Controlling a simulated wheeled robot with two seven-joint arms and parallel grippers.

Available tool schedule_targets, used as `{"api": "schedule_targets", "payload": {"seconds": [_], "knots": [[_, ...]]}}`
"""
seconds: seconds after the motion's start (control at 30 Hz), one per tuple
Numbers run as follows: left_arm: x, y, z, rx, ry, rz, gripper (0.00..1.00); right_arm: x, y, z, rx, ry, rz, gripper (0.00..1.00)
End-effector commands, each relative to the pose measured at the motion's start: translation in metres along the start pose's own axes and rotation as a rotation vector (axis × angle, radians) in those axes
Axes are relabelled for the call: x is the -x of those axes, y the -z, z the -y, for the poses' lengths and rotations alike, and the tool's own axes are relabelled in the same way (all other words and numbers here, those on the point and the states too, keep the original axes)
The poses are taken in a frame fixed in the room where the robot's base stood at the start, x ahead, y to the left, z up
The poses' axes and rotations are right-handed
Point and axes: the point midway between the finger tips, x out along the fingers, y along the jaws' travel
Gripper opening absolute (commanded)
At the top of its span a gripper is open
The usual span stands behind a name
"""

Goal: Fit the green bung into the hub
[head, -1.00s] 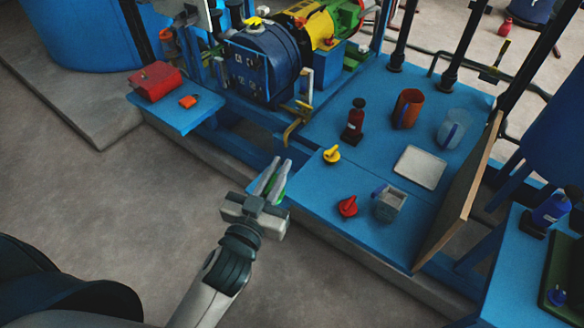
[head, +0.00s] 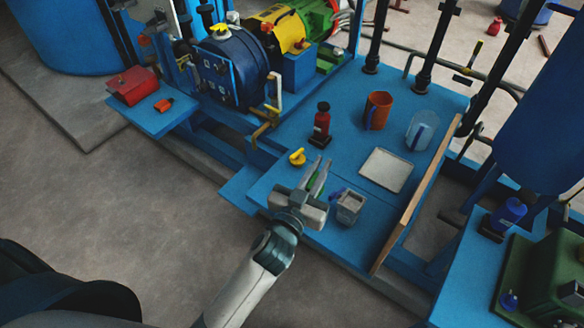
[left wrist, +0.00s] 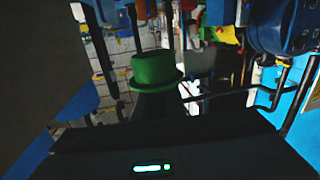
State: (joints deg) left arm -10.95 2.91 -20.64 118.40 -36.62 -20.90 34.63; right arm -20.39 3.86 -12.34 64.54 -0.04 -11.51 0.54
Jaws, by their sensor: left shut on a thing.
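The green bung (left wrist: 157,70) shows in the left wrist view as a short round plug with a wide flange, seen in front of my gripper. My left gripper (head: 319,172) is shut on it. In the head view the gripper is over the front part of the blue deck, right of a yellow bung (head: 297,157). I cannot tell which part is the hub; a dark blue vessel (head: 232,68) with fittings stands at the back. My right gripper is not in view.
On the blue deck (head: 345,128) stand a red bottle (head: 321,125), an orange mug (head: 378,110), a clear jug (head: 421,131), a white tray (head: 386,170) and a grey box (head: 349,206). A wooden board (head: 415,198) edges the right. A red box (head: 133,87) is at left.

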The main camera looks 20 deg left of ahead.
Motion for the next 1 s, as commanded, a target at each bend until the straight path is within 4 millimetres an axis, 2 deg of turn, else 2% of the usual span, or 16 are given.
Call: {"api": "schedule_targets", "payload": {"seconds": [0.03, 0.2, 0.4, 0.57, 1.0], "knots": [[-0.016, -0.001, -0.014, 0.0, -0.023, -0.001, 0.0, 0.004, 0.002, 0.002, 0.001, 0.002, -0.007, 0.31], [-0.055, -0.013, -0.056, -0.007, -0.096, -0.001, 0.0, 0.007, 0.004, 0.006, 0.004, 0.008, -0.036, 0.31], [-0.08, -0.021, -0.087, -0.015, -0.151, -0.001, 0.0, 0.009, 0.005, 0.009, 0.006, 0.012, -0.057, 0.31], [-0.086, -0.023, -0.096, -0.018, -0.166, -0.002, 0.0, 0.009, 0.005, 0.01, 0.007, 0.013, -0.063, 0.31], [-0.085, -0.023, -0.096, -0.017, -0.166, -0.001, 0.0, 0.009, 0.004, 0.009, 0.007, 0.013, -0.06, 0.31]]}}
